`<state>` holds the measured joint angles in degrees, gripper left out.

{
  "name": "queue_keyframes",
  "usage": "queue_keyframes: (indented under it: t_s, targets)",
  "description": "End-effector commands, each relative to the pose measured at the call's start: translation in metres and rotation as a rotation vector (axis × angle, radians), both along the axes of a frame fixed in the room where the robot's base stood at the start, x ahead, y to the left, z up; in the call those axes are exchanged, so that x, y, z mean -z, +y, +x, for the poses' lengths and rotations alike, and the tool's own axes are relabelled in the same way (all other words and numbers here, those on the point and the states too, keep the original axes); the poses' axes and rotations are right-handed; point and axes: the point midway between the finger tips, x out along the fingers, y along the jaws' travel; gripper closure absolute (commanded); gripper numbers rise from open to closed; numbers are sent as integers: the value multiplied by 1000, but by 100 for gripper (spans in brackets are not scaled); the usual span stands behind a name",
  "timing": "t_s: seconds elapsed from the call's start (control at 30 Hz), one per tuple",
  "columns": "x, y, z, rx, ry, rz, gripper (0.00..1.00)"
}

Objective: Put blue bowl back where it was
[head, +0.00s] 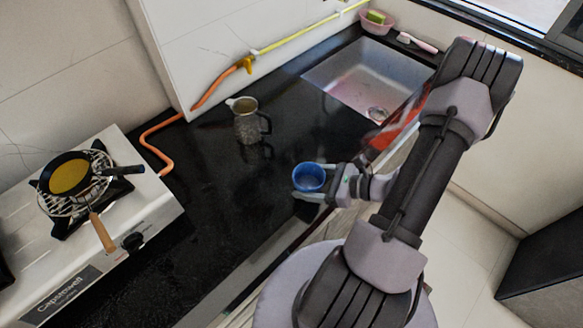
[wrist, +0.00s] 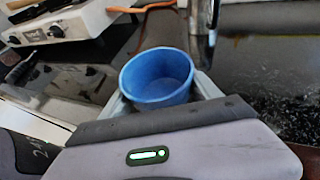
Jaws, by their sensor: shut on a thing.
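The blue bowl (head: 309,177) is at the front edge of the black counter (head: 190,235) in the head view. My gripper (head: 318,182) is shut on it, with a finger on either side. In the wrist view the bowl (wrist: 157,76) sits upright between the fingers, and its inside looks empty. I cannot tell whether its base touches the counter or is just above it.
A metal jug (head: 247,121) stands on the counter behind and left of the bowl. A sink (head: 365,75) lies at the back right. A stove (head: 90,215) with a pan (head: 68,174) is at the left. An orange hose (head: 150,148) runs behind. The counter between stove and bowl is clear.

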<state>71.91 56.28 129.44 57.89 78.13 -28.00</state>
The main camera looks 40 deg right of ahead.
Motion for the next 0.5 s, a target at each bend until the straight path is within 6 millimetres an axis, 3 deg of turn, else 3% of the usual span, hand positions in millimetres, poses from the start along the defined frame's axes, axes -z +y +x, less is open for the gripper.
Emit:
queue_keyframes:
  t_s: [0.2,0.5]
  targets:
    - [8,-11,59,-4,-2,-3,75]
    - [10,-19,97,-2,-2,-2,75]
